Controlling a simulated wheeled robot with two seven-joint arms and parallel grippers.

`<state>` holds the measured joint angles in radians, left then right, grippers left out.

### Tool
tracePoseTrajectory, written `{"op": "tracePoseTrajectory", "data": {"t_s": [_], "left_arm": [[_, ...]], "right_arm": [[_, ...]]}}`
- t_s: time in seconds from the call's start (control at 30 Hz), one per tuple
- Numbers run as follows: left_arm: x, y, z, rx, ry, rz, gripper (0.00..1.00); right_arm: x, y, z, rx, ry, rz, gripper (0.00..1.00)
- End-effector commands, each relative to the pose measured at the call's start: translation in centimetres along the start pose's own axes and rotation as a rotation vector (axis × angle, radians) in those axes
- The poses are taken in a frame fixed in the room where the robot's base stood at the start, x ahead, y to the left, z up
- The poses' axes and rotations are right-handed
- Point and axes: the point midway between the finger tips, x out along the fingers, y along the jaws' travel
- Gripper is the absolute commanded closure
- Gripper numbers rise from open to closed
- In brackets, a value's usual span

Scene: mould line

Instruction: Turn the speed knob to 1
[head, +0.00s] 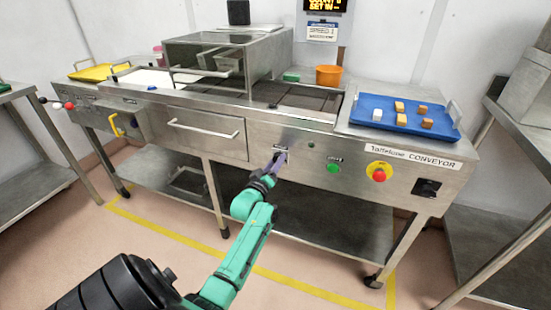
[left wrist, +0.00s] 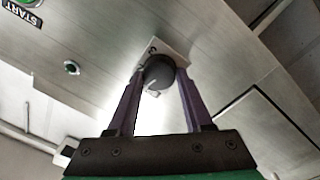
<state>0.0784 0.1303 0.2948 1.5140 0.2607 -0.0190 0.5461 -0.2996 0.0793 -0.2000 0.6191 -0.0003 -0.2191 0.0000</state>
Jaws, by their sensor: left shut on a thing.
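The speed knob (left wrist: 158,74) is a dark round knob on a small pale plate on the steel front panel. In the left wrist view it sits between the two purple fingers of my left gripper (left wrist: 158,84), which is shut on it. In the head view my left gripper (head: 277,163) reaches the panel and hides most of the knob. The knob's setting cannot be read. A sign above the conveyor (head: 322,31) carries text that looks like a speed label with 1. My right gripper is not in view.
Right of the knob are a green start button (head: 334,168) and a red stop button on yellow (head: 379,174). A blue tray (head: 372,124) with several small blocks and an orange cup (head: 328,75) stand on top. A drawer (head: 205,134) is left of the knob.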

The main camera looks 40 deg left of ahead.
Motion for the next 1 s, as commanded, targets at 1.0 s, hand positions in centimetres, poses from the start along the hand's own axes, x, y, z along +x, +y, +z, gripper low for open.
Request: {"op": "tracePoseTrajectory", "data": {"t_s": [1.0], "left_arm": [[-0.01,-0.12,0.12,-0.294,0.015,-0.001,1.00]], "right_arm": [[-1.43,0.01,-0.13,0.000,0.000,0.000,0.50]]}}
